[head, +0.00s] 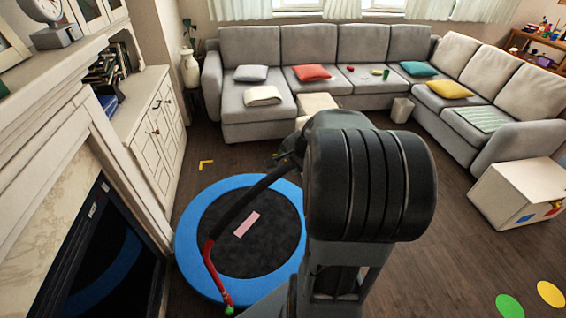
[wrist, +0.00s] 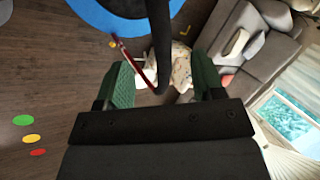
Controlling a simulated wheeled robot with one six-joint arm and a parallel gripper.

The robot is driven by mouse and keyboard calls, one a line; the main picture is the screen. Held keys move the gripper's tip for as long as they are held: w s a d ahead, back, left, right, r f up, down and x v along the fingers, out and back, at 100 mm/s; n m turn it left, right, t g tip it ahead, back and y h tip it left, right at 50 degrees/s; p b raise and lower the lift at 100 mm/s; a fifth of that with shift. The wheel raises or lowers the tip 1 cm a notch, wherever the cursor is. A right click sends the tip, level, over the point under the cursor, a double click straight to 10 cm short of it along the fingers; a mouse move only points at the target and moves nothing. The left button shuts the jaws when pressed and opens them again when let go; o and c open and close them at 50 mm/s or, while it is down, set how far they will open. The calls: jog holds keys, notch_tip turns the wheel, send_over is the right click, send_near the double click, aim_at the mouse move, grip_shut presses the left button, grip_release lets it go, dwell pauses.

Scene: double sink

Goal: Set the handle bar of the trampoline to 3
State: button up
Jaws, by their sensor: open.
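The round trampoline (head: 190,250) stands on the floor in the head view, with a blue rim and a black mat bearing a pink patch. Its handle bar (head: 250,193) is black with a red stretch and a green tip at the lower left; its upper right end is hidden by my arm. In the wrist view, the blue rim (wrist: 100,20) is at the top, and the black bar (wrist: 159,35) runs down between the green finger pads of my gripper (wrist: 163,72). My gripper is open, with gaps on both sides of the bar. I cannot read any handle setting.
A white fireplace (head: 70,130) and cabinet (head: 158,130) are close on the left. A grey corner sofa (head: 255,50) lines the back and right. A white box (head: 510,195) and coloured floor dots (head: 509,305) are at right.

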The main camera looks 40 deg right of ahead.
aim_at(288, 167)
jog(key=w+d+f, duration=0.1)
jog(key=w+f, duration=0.1)
jog(key=f, duration=0.2)
jog(key=w+d+f+m+b, duration=0.1)
jog(key=w+f, duration=0.2)
jog(key=w+d+f+m, duration=0.1)
jog(key=w+d+f, duration=0.1)
jog(key=f, duration=0.2)
jog(key=shift+w+f+h, duration=0.2)
jog(key=shift+f+h, duration=0.1)
jog(key=shift+f, duration=0.05)
